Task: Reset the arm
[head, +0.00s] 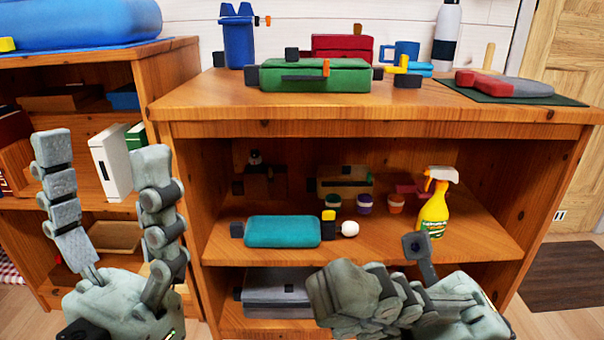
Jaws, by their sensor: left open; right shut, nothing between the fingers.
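My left gripper (108,165) is at the lower left, its two grey fingers pointing up and spread apart with nothing between them. It is in front of the left shelf unit. My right gripper (365,290) is at the bottom centre-right, in front of the lower part of the wooden shelf unit (370,128). Its fingers are together and hold nothing. Both grippers are apart from the objects on the shelves. Part of the bottom shelf is hidden behind the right gripper.
On the middle shelf are a teal case (282,231), a yellow spray bottle (434,205) and several small pots. A dark mat (560,275) lies on the floor at right.

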